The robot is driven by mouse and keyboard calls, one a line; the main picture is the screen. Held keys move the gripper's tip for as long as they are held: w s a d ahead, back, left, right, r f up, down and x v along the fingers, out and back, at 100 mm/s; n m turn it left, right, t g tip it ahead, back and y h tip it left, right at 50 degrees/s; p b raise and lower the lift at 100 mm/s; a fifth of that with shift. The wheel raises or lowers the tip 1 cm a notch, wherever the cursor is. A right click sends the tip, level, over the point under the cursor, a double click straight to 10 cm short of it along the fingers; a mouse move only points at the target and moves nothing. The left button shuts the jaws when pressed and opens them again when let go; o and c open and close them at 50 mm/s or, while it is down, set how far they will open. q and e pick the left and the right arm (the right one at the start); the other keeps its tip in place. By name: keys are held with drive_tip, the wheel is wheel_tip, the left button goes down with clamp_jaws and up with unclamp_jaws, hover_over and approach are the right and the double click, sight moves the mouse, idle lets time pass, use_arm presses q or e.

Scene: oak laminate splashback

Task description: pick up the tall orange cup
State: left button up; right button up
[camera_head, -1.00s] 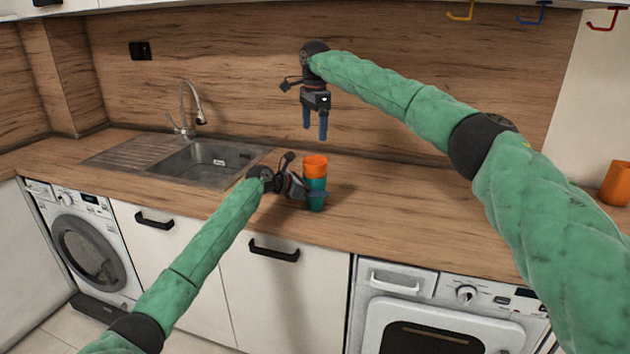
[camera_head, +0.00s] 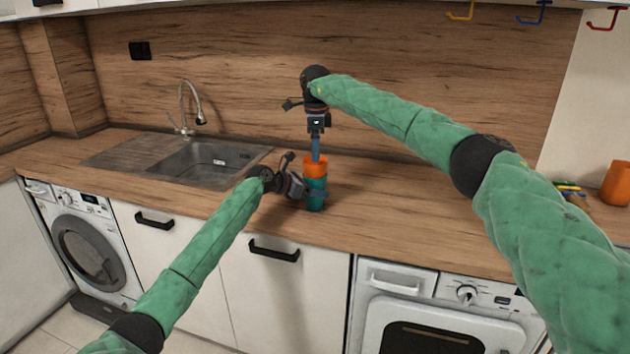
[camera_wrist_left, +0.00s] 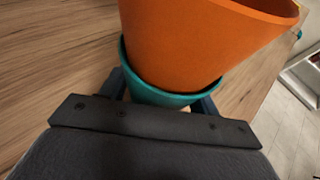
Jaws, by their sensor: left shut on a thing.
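An orange cup (camera_head: 316,171) stands nested in a teal cup (camera_head: 316,203) on the counter. My left gripper (camera_head: 316,194) is shut on the teal cup from the left. In the left wrist view, the orange cup (camera_wrist_left: 200,40) rises out of the teal cup (camera_wrist_left: 160,94), which sits between the fingers. My right gripper (camera_head: 316,158) points straight down, with its fingertips at the orange cup's rim. Its fingers overlap in the picture, so their gap is hidden, and I cannot tell whether they touch the cup. Another orange cup (camera_head: 615,184) stands at the far right.
The sink (camera_head: 205,162) with its faucet (camera_head: 190,110) lies to the left. Small coloured items (camera_head: 569,188) lie beside the far-right cup. The wooden splashback (camera_head: 245,80) stands behind. The counter (camera_head: 410,215) right of the nested cups is clear.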

sight(315, 179)
wheel_tip(315, 179, down, 6)
drive_tip(key=shift+s+a+r, duration=0.1)
drive_tip(key=shift+r, duration=0.05)
idle(0.3)
drive_tip(key=shift+c, duration=0.4)
drive_tip(key=c, duration=1.2)
